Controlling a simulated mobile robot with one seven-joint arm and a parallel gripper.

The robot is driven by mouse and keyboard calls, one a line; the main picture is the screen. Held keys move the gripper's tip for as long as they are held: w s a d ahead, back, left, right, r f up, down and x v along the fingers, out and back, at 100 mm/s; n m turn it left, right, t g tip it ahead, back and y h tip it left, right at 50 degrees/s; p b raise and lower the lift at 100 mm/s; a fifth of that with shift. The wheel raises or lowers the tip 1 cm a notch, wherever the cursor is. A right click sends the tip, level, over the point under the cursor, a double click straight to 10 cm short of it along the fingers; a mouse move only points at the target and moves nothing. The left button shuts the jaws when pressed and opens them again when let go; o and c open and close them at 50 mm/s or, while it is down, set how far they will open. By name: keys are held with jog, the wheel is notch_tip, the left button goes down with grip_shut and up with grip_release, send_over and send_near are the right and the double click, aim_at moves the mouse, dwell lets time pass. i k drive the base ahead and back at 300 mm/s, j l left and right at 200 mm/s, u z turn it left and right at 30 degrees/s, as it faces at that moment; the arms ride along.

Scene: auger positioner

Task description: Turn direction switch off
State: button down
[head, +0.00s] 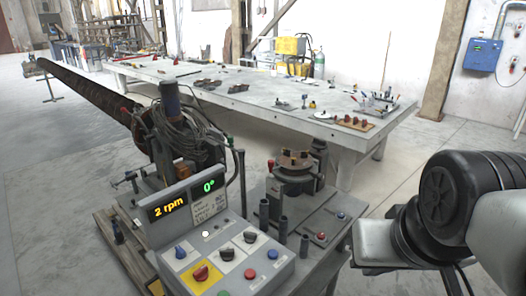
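A grey control panel (238,268) stands at the lower centre in the head view. It carries a blue knob (180,252), a red knob (201,273) on a yellow plate, and two black knobs, one nearer (227,254) and one farther (250,237). Labels are too small to read, so I cannot tell which knob is the direction switch or its setting. A display (168,206) above reads "2 rpm" in yellow. Another display (208,187) reads 0° in green. Part of my arm shows at the right, apart from the panel. My gripper's fingertips are not in view.
Green, red and blue buttons line the panel's front. Beside it is a metal fixture (296,165) with upright posts. A long auger (85,90) extends to the back left. A grey worktable (240,108) with tools stands behind.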

aim_at(227, 255)
jog(key=j+u, duration=0.15)
jog(key=u, duration=0.25)
jog(key=j+u, duration=0.2)
jog(key=u, duration=0.2)
jog(key=l+u, duration=0.45)
jog(key=i+l+u, duration=0.1)
jog(key=l+u, duration=0.15)
jog(key=i+l+u, duration=0.1)
jog(key=l+u, duration=0.15)
